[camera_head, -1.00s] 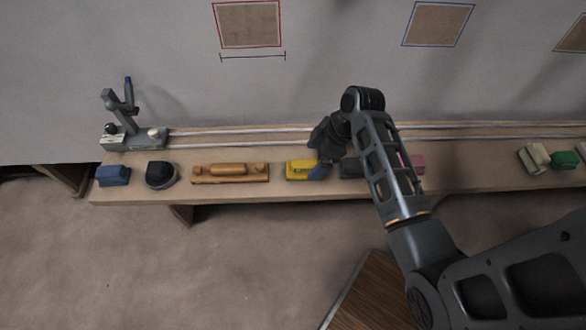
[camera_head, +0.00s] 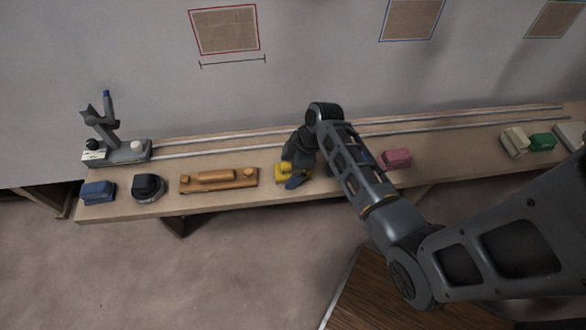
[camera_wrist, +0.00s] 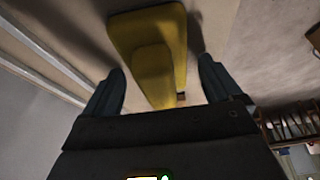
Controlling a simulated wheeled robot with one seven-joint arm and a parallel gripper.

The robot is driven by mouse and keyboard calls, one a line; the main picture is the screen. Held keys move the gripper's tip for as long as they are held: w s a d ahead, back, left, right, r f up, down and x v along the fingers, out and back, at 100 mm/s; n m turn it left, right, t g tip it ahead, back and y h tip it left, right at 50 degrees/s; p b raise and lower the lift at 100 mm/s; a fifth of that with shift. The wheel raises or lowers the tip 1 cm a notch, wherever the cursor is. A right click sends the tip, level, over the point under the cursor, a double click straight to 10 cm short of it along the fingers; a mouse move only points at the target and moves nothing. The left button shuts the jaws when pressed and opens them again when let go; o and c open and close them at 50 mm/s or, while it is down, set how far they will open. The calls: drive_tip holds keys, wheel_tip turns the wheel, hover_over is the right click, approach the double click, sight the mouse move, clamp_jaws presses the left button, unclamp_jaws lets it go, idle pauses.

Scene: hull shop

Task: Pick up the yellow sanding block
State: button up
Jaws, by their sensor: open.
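The yellow sanding block (camera_head: 281,172) lies on the long wooden shelf, partly hidden by my gripper in the head view. In the wrist view the yellow sanding block (camera_wrist: 155,50) is large and extends between and past my two fingers. My gripper (camera_head: 291,180) is over the block in the head view. In the wrist view my gripper (camera_wrist: 163,88) is open, with one finger on each side of the block's near end. A gap shows between each finger and the block, so neither finger appears to touch it.
On the shelf (camera_head: 222,201), a wooden tool (camera_head: 219,180), a black block (camera_head: 148,187) and a blue block (camera_head: 97,192) lie to the left. A pink block (camera_head: 396,158) lies to the right. A grey stand (camera_head: 118,150) is at the back left, and rails run along the wall.

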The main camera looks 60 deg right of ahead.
sight(287, 164)
drive_tip(key=c, duration=1.2)
drive_tip(key=shift+r, duration=0.1)
drive_tip(key=shift+r, duration=0.45)
wheel_tip(287, 164, up, 3)
drive_tip(key=shift+f, duration=0.15)
drive_tip(key=s+d+r, duration=0.1)
drive_tip(key=d+r, duration=0.1)
drive_tip(key=d, duration=0.1)
drive_tip(key=s+d+r, duration=0.1)
drive_tip(key=d+r, duration=0.2)
drive_tip(key=d, duration=0.1)
drive_tip(key=s+d+r+b, duration=0.1)
drive_tip(key=d+r, duration=0.1)
drive_tip(key=d, duration=0.2)
drive_tip(key=shift+s+r, duration=0.15)
drive_tip(key=shift+s, duration=0.15)
